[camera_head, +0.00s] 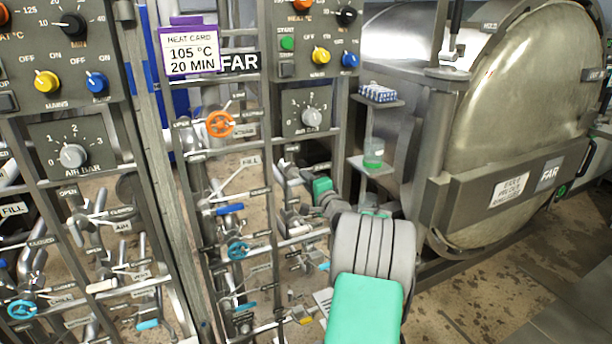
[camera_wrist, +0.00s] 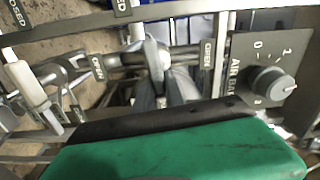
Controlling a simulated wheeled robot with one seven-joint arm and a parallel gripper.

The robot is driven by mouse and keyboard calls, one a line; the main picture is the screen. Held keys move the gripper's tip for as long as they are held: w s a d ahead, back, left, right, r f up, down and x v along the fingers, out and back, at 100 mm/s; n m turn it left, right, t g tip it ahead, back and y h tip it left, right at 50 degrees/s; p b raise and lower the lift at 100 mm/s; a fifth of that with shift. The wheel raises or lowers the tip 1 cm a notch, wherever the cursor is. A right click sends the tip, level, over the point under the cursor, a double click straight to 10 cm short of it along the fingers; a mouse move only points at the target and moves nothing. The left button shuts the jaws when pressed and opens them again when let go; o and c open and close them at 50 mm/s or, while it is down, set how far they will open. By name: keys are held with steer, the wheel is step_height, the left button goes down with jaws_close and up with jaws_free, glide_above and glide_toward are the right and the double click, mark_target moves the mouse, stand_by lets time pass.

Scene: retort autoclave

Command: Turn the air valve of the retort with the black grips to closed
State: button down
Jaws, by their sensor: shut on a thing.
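My gripper (camera_head: 287,178) reaches in from the right to the pipework of the far panel, below its air bar gauge knob (camera_head: 312,118). In the wrist view my gripper (camera_wrist: 168,85) is shut on a pale grey valve handle (camera_wrist: 154,58), which appears to be the air valve's. The handle is close to an OPEN plate (camera_wrist: 207,55); its exact angle is unclear, as the fingers cover part of it. The far retort (camera_head: 520,120) is the large steel drum with a FAR sign; a lever with a black grip (camera_head: 457,15) stands at its top.
An orange handwheel (camera_head: 220,124) and a blue handwheel (camera_head: 237,249) sit on the far panel. A white-gripped valve (camera_wrist: 28,83) is left of my gripper. A small shelf with a green-liquid bottle (camera_head: 373,152) stands near my arm. The floor at lower right is clear.

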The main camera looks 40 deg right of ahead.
steer(key=shift+m, duration=0.6)
steer(key=shift+f, duration=0.1)
steer(key=c, duration=1.4)
jaws_free()
steer(key=v, duration=0.7)
steer(key=shift+s, duration=0.4)
steer(key=shift+a, duration=0.15)
